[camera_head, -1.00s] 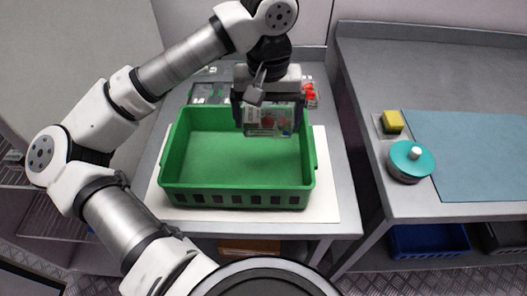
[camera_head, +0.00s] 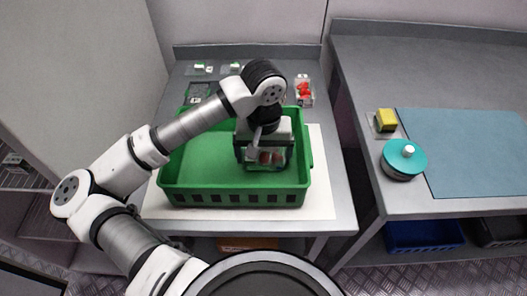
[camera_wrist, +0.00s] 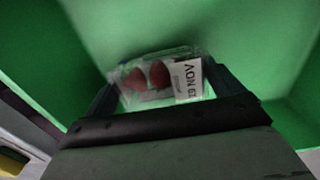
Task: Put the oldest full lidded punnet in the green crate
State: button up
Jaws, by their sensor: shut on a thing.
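The green crate (camera_head: 190,170) stands on a white mat on the left counter. My gripper (camera_head: 264,160) is down inside the crate, toward its right side, and is shut on a clear punnet (camera_head: 268,158) with red berries. In the wrist view the punnet (camera_wrist: 160,82) sits between the two fingers, over the crate's green interior (camera_wrist: 240,40). Its white label (camera_wrist: 189,80) reads, upside down, what looks like "19 NOV". Whether the punnet touches the crate floor cannot be told.
Behind the crate, a punnet with red berries (camera_head: 304,92) and other small clear punnets (camera_head: 235,68) lie on the counter. On the right counter are a yellow block (camera_head: 386,120), a teal-lidded round container (camera_head: 404,158) and a blue-grey mat (camera_head: 475,150).

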aim_at(263, 153)
jog(key=shift+f+b, duration=0.2)
jog(key=shift+b, duration=0.2)
jog(key=o, duration=0.7)
jog(key=shift+r, duration=0.1)
jog(key=shift+r, duration=0.1)
jog(key=shift+r+p, duration=0.15)
jog(key=shift+p, duration=0.4)
notch_tip(263, 153, up, 12)
jog(key=shift+f+b, duration=0.1)
jog(key=shift+b, duration=0.7)
